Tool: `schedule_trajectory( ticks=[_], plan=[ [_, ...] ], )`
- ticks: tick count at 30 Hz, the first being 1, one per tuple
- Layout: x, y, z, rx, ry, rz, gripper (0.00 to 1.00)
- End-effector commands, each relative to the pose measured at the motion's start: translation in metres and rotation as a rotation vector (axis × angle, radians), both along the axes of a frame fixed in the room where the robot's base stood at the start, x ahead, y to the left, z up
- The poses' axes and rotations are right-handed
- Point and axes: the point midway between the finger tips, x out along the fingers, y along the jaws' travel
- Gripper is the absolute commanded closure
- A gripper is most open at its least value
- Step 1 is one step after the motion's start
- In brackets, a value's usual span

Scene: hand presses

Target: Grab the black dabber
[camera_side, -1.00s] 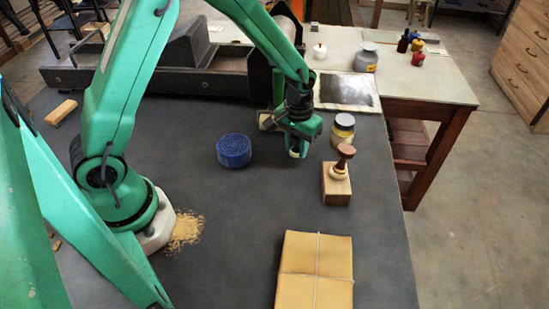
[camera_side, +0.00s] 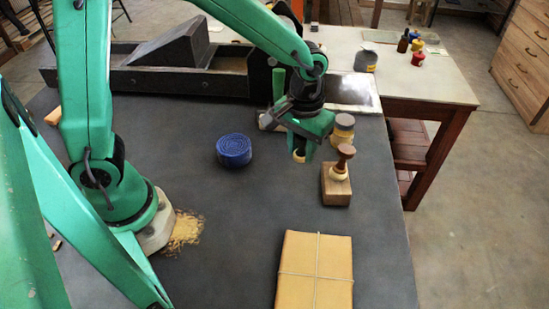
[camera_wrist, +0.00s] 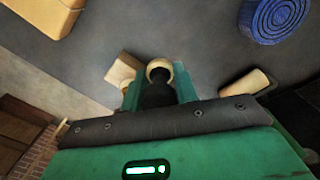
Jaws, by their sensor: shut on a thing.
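The black dabber (camera_wrist: 158,94) is between the two green fingers of my gripper (camera_wrist: 158,96) in the wrist view. Its dark body is gripped and its round cream end points out past the fingertips. In the side view my gripper (camera_side: 306,138) hangs over the dark table, and the dabber's cream end (camera_side: 299,157) shows just below the fingers. The rest of the dabber is hidden there by the fingers. The cream end seems to be clear of the table, but its height is hard to tell.
A wooden stamp (camera_side: 337,184) with a knob handle stands close at right, with a lidded jar (camera_side: 342,130) behind it. A blue round coil (camera_side: 234,150) lies to the left. A tied parcel (camera_side: 315,270) lies in front. The table between coil and parcel is clear.

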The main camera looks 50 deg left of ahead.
Motion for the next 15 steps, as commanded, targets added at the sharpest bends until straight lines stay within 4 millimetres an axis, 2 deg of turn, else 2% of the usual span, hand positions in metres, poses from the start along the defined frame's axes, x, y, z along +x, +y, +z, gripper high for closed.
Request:
schedule_trajectory(
  ticks=[5,15],
  plan=[
    [-0.0056,-0.0071,0.0053,0.0,0.0,-0.001,0.94],
    [-0.0063,-0.0078,0.0059,0.0,0.0,0.0,0.94]
  ],
)
